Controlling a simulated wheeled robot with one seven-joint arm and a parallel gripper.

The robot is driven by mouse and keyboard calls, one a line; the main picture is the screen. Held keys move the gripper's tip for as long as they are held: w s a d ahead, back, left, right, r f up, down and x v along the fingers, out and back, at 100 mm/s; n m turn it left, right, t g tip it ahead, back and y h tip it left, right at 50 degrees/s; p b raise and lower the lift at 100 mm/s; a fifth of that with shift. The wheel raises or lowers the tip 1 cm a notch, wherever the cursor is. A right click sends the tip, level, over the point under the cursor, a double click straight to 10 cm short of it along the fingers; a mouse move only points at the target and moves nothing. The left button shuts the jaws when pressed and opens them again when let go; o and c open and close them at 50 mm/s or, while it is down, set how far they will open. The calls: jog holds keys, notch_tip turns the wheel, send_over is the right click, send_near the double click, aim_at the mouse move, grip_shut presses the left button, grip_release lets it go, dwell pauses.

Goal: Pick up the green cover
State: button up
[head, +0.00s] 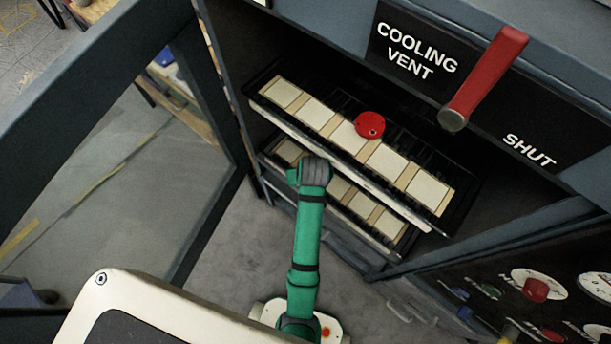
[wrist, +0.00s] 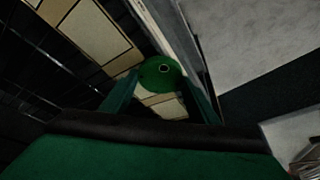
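The green cover (wrist: 158,76) is round with a dark ringed knob. In the wrist view it sits among the pale tiles near the rack's edge. My gripper (wrist: 161,82) has its two green fingers apart, one on each side of the cover. The tips are close to its rim; whether they touch it I cannot tell. In the head view my gripper (head: 313,174) is over the lower rack (head: 281,166), and the green cover is hidden behind my arm.
The cabinet's open door (head: 217,125) stands to the left. A red lever (head: 485,78) juts out at the upper right. Bare floor (head: 225,240) lies in front.

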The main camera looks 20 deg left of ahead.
jog(key=c, duration=0.5)
jog(key=shift+r, duration=0.1)
